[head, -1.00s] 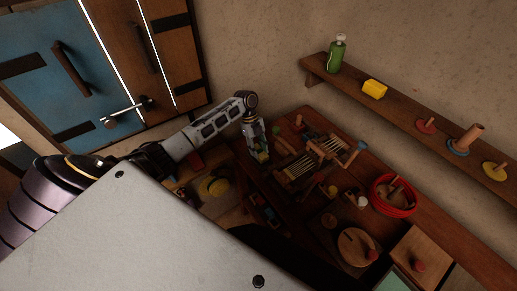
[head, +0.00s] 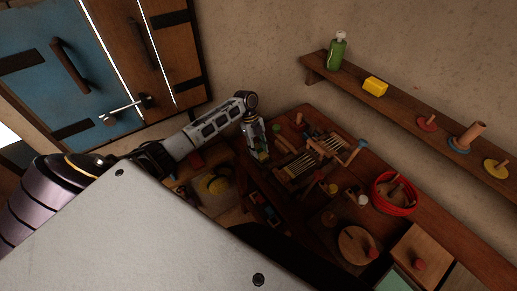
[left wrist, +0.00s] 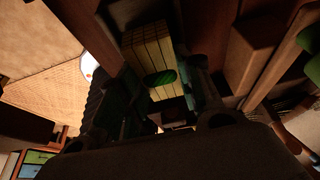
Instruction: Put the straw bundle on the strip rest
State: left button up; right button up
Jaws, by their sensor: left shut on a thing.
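The straw bundle (left wrist: 152,55) shows in the left wrist view as a pale yellow, ribbed block with a green band (left wrist: 161,78). My left gripper (left wrist: 155,100) is shut on it, with a dark finger on either side. In the head view my left gripper (head: 260,155) points down at the left end of the workbench, and the bundle is barely visible at its tips. Just right of it lie wooden frames with pale strips (head: 300,165); I cannot tell for sure which part is the strip rest. My right gripper is not in view.
The workbench (head: 405,222) is crowded: a red coil (head: 394,206), a round wooden board (head: 356,244) and a square wooden block (head: 420,250). A wall shelf (head: 402,104) holds a green bottle (head: 337,54) and a yellow block (head: 375,87). A yellow object (head: 218,186) lies lower left.

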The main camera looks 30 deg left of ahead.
pick_arm(q)
jog(key=o, duration=1.1)
jog(key=shift+f, duration=0.1)
jog(key=shift+a+r+p, duration=0.1)
jog(key=shift+r+p, duration=0.4)
jog(key=shift+r, duration=0.35)
jog(key=shift+p+v, duration=2)
jog(key=shift+v, duration=1.5)
